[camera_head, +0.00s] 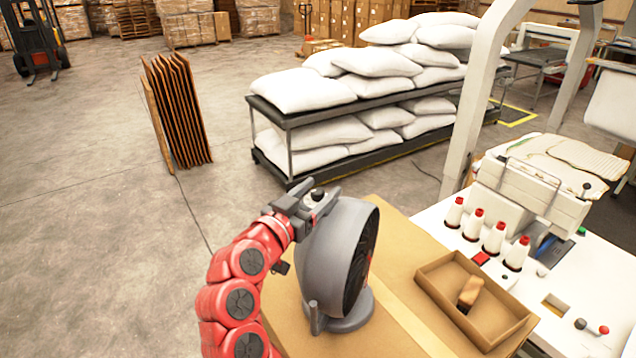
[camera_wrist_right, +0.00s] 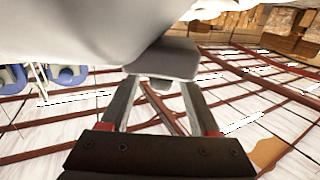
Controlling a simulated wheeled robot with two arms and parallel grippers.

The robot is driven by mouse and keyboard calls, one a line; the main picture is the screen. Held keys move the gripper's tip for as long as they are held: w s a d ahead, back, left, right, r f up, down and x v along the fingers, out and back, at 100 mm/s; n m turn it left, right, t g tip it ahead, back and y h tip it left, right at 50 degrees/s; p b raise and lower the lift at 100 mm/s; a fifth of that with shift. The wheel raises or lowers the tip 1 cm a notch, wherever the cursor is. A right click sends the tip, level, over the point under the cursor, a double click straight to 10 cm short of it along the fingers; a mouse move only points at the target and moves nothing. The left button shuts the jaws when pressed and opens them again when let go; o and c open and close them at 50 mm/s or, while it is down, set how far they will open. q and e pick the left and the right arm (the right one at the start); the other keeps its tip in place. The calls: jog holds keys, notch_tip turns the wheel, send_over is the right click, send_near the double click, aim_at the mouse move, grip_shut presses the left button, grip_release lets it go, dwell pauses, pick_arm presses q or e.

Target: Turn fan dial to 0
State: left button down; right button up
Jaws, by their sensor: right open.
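A grey desk fan (camera_head: 337,262) stands upright on a cardboard-coloured surface, its dark grille facing right. A small dark knob, apparently the fan dial (camera_head: 317,195), shows at the top rear of the fan. My right gripper (camera_head: 313,203) is open at the fan's upper back, with its fingers close around the knob; contact cannot be told. In the right wrist view my gripper's two fingers (camera_wrist_right: 162,92) are spread, with a grey block just beyond their tips and the pale fan body above. The dial's marking cannot be read. My left gripper is not in view.
An open cardboard tray (camera_head: 431,283) with a brown-handled item (camera_head: 469,292) lies right of the fan. Thread spools (camera_head: 495,236) stand on the white machine table (camera_head: 590,285) further right. A rack of white pillows (camera_head: 335,140) stands behind.

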jog(key=shift+w, duration=0.1)
grip_shut()
jog(key=shift+d+f+n+y+b, duration=0.15)
jog(key=shift+n+y+b, duration=0.2)
jog(key=shift+b, duration=0.2)
jog(key=shift+n+t+y+b, duration=0.55)
jog(key=shift+t+y+b, duration=0.15)
jog(key=shift+y, duration=0.35)
jog(key=shift+n+t+y+b, duration=0.35)
jog(key=shift+n+y, duration=0.35)
jog(key=shift+y, duration=0.3)
jog(key=shift+n+y, duration=0.5)
jog(key=shift+y, duration=0.1)
grip_release()
